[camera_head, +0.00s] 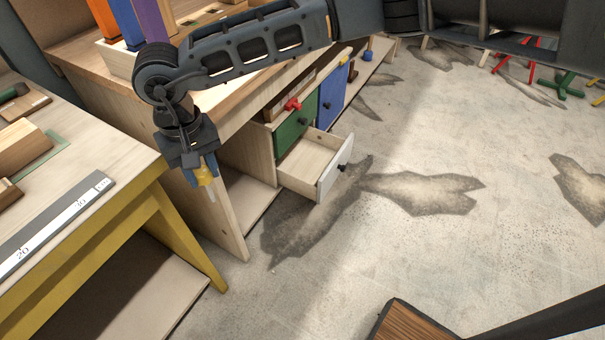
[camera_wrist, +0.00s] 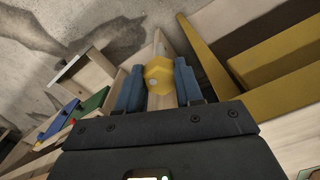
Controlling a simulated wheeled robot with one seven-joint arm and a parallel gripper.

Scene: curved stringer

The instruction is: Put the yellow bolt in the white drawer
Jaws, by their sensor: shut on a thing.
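My gripper (camera_head: 203,177) hangs fingers-down at the left of the head view, between the yellow-legged table and the wooden workbench. It is shut on the yellow bolt (camera_head: 204,176). In the wrist view the bolt's yellow hexagonal head (camera_wrist: 158,75) sits between the two blue fingers of my gripper (camera_wrist: 159,83). In the head view a pale shaft shows below the fingers. The white drawer (camera_head: 332,181) is pulled open under the workbench, to the right of my gripper and apart from it. Its visible inside looks empty. It also shows in the wrist view (camera_wrist: 67,68) at upper left.
The workbench's side panel (camera_head: 229,200) stands between my gripper and the drawer. The yellow-legged table (camera_head: 178,225) is close on the left. Open floor lies right of the drawer.

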